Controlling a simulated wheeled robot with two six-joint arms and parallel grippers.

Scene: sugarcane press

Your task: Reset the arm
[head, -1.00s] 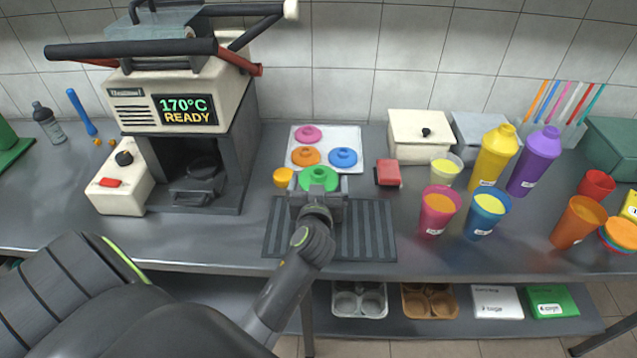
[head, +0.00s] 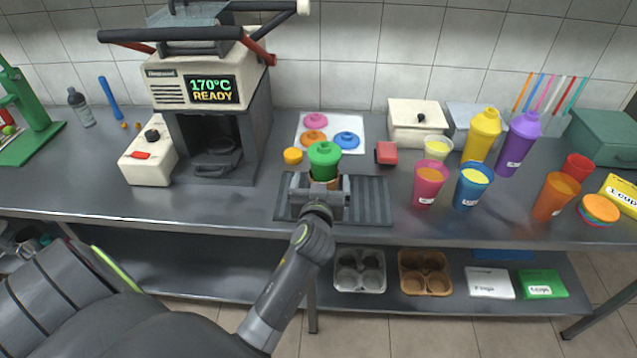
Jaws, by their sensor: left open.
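My left gripper (head: 321,190) is over the dark ribbed mat (head: 370,200) at the middle of the counter. Its jaws are open. The lower part of this cup is partly hidden by the gripper. My left arm reaches in from the lower left. My right gripper is not in view.
A press machine (head: 200,90) reading "170°C READY" stands left of the mat. Behind is a white tray (head: 354,125) with pink, orange and blue lids. Several cups and bottles, including a pink cup (head: 430,184), stand to the right. The counter's front left is clear.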

